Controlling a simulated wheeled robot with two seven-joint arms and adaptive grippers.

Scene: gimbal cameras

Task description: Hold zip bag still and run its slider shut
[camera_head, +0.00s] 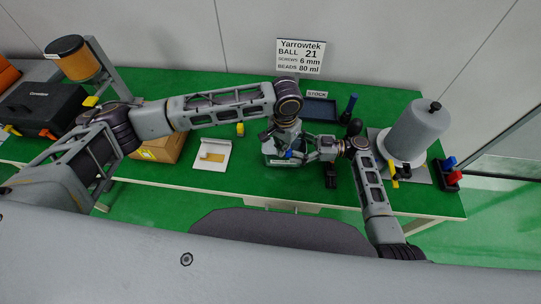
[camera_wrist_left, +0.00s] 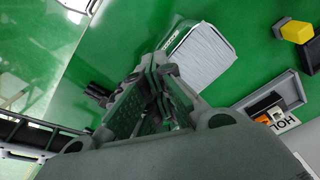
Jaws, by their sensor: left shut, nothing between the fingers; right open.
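A pale packet with a green, lettered edge, apparently the zip bag (camera_wrist_left: 205,55), lies just beyond my left fingertips in the left wrist view. In the head view it is mostly hidden behind my left gripper, and only a pale edge of the bag (camera_head: 268,147) shows. A small blue part (camera_head: 290,154) shows there; I cannot tell if it is the slider. My left gripper (camera_head: 284,146) is shut and empty over the bag; its fingers (camera_wrist_left: 158,70) look close to the bag's edge, contact unclear.
A white sheet with a tan piece (camera_head: 212,155) and a cardboard box (camera_head: 160,148) are left of the bag. A blue tray (camera_head: 319,109) is behind it. A large grey cylinder (camera_head: 415,130) stands at right, a black case (camera_head: 45,107) at left. Bare green table lies near the front edge.

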